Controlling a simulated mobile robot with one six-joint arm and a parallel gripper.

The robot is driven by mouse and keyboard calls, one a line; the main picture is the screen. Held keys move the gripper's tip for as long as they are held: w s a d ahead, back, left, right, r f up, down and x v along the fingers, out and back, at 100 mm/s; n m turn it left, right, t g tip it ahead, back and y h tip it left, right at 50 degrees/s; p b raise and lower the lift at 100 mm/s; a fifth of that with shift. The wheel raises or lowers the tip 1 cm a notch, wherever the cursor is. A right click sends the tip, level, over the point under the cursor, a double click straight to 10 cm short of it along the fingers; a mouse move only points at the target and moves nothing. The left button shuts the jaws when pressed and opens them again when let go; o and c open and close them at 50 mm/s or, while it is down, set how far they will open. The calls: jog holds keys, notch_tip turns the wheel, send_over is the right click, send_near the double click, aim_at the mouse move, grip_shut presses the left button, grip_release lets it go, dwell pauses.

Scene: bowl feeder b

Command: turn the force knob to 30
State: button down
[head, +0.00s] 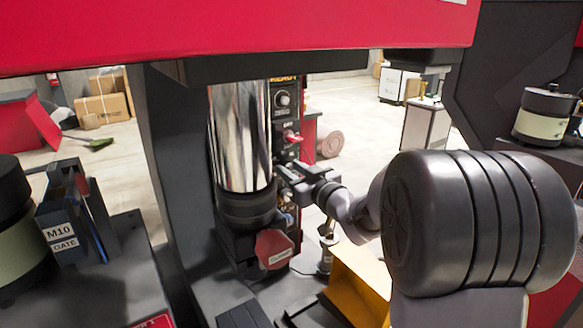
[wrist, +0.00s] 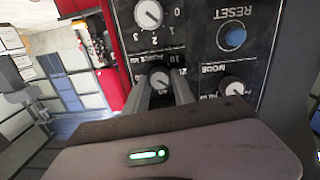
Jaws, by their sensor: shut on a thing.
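In the wrist view a dark control panel (wrist: 195,45) appears upside down. A small round knob (wrist: 159,80) with a pale pointer sits between the two fingers of my gripper (wrist: 163,86), which is shut on it. Small scale marks surround this knob; a 10 shows beside it, but the other lettering is too small to read surely, and I cannot read its exact setting. In the head view my gripper (head: 288,173) reaches the panel from the right, just right of the shiny cylinder. The gripped knob is hidden there.
In the wrist view a knob numbered 0 to 3 (wrist: 149,13), a blue RESET button (wrist: 231,37) and a mode knob (wrist: 231,86) lie close by. In the head view a red handle (head: 292,136) sits above my gripper and a red knob (head: 274,248) below.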

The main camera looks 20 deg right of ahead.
jog(key=shift+f+m, duration=0.1)
jog(key=shift+m, duration=0.4)
jog(key=c, duration=1.1)
grip_release()
jog(key=shift+o, duration=0.2)
jog(key=shift+s, duration=0.1)
jog(key=s+d+p, duration=0.2)
jog(key=s+p, duration=0.1)
jog(key=s, duration=1.4)
jog(key=shift+d+r, duration=0.35)
jog(key=shift+d, duration=0.05)
